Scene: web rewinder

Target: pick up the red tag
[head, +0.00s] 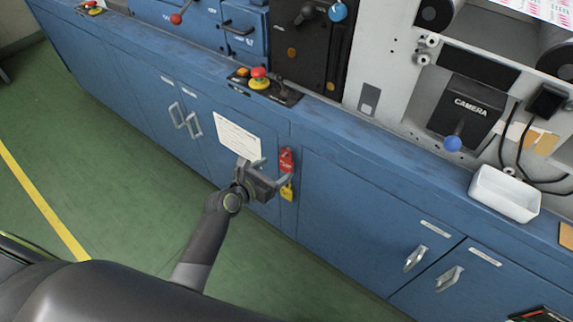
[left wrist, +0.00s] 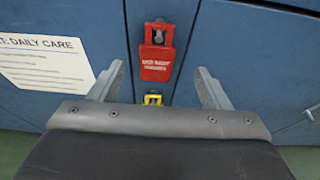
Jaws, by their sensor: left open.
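The red tag (head: 286,160) hangs on the blue cabinet front, between two doors. It also shows in the left wrist view (left wrist: 157,61), upright, with pale lettering and a metal piece at its top. A yellow padlock (head: 287,192) hangs just below it, partly hidden by my gripper in the left wrist view (left wrist: 152,99). My left gripper (head: 272,170) is open in front of the cabinet. In the left wrist view its fingers (left wrist: 160,80) stand on either side of the tag, with clear space between each finger and the tag. My right gripper is not in view.
A white notice (head: 238,136) is fixed to the cabinet door left of the tag. A red and yellow button (head: 259,78) sits on the ledge above. A white tray (head: 504,193) stands on the ledge at right. Green floor (head: 110,190) lies clear at left.

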